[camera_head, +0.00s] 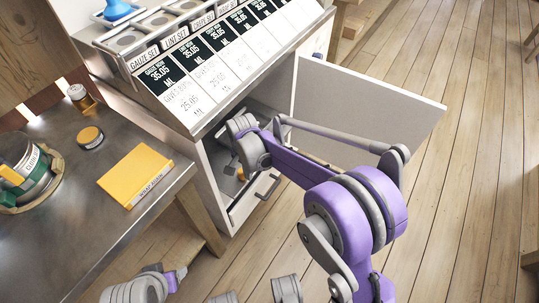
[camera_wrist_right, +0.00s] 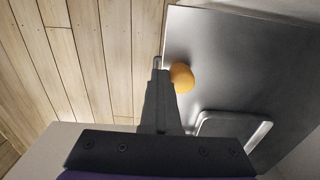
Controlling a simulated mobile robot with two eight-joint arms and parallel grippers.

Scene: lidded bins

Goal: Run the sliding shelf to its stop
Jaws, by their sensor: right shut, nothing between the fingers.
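The sliding shelf is a dark grey plate low inside the open cabinet. It fills the right of the right wrist view (camera_wrist_right: 240,60), where its metal handle (camera_wrist_right: 235,118) shows. In the head view the handle (camera_head: 268,187) sits at the cabinet opening. My right gripper (camera_head: 238,168) reaches into the cabinet, partly hidden by its own arm. In the right wrist view its fingers (camera_wrist_right: 157,64) are shut and empty, beside the shelf's edge and the orange round thing. Part of my left arm shows at the bottom left of the head view; its fingers are not clear.
An orange round thing (camera_wrist_right: 182,77) is on the shelf near its edge. The cabinet door (camera_head: 365,108) stands open to the right. A metal table (camera_head: 75,225) with a yellow box (camera_head: 136,174) is at the left.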

